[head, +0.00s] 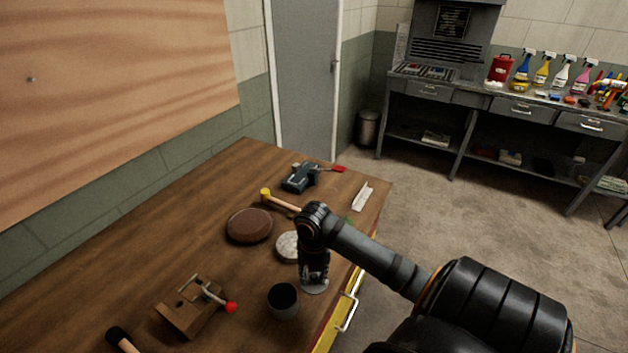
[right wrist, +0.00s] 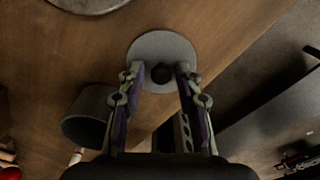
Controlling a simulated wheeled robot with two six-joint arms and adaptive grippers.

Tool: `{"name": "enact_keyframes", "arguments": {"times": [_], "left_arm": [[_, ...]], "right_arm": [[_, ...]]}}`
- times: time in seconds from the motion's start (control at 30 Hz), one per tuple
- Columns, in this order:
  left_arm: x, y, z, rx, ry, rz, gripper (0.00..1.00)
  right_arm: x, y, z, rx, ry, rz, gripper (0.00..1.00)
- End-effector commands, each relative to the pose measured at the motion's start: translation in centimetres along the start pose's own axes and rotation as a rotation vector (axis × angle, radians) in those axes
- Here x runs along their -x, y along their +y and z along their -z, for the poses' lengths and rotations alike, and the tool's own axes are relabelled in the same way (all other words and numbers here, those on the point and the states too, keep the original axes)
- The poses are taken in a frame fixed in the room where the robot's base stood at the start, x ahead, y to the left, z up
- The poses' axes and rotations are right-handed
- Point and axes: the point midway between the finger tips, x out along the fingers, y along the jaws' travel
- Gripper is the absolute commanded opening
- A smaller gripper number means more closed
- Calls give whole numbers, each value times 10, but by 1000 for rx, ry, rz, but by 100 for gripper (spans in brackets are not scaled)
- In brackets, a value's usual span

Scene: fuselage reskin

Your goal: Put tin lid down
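The tin lid (head: 315,287) is a flat grey disc close to the bench's front edge, under my right gripper (head: 314,272). In the right wrist view the lid (right wrist: 163,48) has a dark round knob. My right gripper's fingers (right wrist: 160,72) stand on either side of the knob, with small gaps showing, so they look open. The lid appears to lie flat on the bench. The open grey tin (head: 283,301) stands just left of the lid; it also shows in the right wrist view (right wrist: 87,120). My left gripper is not in view.
On the wooden bench (head: 180,215) are a brown round pad (head: 249,226), a pale round item (head: 288,246), a yellow-headed hammer (head: 280,201), a dark tool (head: 300,178) and a wooden fixture with a red-knobbed lever (head: 192,308). The bench edge is just right of the lid.

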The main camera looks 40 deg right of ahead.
Motion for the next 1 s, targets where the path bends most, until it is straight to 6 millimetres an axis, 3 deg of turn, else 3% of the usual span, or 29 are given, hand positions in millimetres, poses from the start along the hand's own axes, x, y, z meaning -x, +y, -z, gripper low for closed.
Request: {"name": "enact_keyframes", "arguments": {"times": [0.37, 0.47, 0.8, 1.0], "left_arm": [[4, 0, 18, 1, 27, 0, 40], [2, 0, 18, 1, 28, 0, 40], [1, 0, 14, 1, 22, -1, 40], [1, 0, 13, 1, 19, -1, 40]], "right_arm": [[7, 0, 0, 0, -1, 1, 41], [22, -1, -2, 2, -6, 2, 41], [102, 0, -1, 1, -5, 1, 41], [122, 0, 0, 0, -1, 1, 41]]}}
